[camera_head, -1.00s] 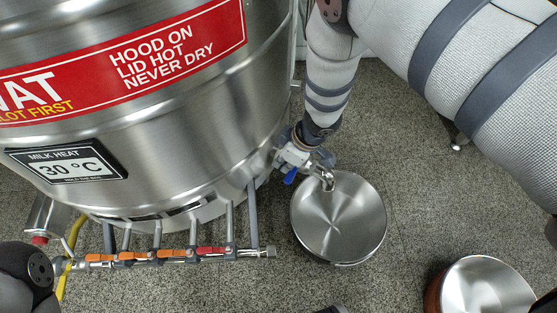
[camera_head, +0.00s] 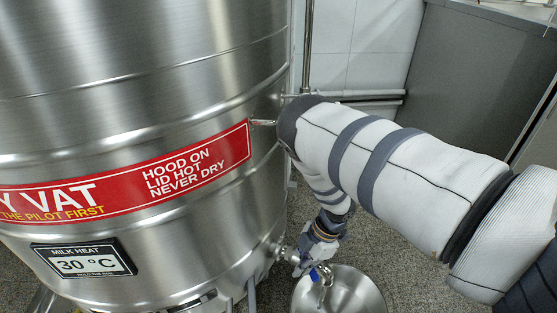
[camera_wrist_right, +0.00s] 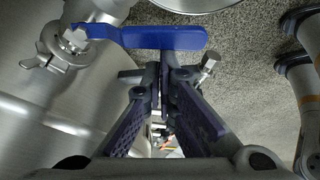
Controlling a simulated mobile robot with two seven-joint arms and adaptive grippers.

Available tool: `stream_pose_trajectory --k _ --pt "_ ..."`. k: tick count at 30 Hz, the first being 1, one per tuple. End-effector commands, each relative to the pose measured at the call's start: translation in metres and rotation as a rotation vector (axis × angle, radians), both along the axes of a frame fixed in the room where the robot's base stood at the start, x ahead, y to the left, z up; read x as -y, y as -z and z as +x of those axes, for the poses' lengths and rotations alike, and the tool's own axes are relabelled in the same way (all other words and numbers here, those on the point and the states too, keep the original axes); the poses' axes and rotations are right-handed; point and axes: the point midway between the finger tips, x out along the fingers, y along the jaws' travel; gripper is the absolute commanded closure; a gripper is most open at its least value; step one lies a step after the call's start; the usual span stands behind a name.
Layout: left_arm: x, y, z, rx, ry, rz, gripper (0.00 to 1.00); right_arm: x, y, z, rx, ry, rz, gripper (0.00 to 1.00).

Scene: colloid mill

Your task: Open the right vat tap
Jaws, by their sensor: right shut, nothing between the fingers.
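The vat tap (camera_head: 298,259) sticks out low on the right side of the steel vat (camera_head: 190,235). Its blue lever (camera_head: 317,273) shows just below my right gripper (camera_head: 318,255). In the right wrist view the blue lever (camera_wrist_right: 160,37) lies crosswise just beyond the fingertips, with its pivot end at the left by the steel tap body (camera_wrist_right: 72,40). My right gripper (camera_wrist_right: 166,68) is shut and empty, its fingertips together close to the lever. I cannot tell whether they touch it. My left gripper is out of view.
A steel pail (camera_head: 345,294) stands on the floor under the tap spout. The vat wall is close on the left of my right arm. A grey cabinet (camera_head: 470,75) and a tiled wall (camera_head: 375,45) stand behind. Speckled floor (camera_head: 420,275) is open to the right.

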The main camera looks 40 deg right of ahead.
Motion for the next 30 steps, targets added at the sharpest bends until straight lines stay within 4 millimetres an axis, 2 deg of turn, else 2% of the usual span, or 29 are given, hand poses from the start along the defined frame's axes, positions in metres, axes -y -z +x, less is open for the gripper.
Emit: stream_pose_trajectory --k 6,18,30 --pt "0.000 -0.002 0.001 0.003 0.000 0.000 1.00 0.018 0.000 -0.016 -0.001 -0.184 -0.002 1.00" --pt "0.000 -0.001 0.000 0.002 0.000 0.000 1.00 0.040 0.001 -0.027 -0.001 -0.519 -0.001 1.00" --pt "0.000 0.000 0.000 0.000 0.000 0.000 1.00 0.052 0.000 -0.029 0.000 -0.698 -0.001 1.00"
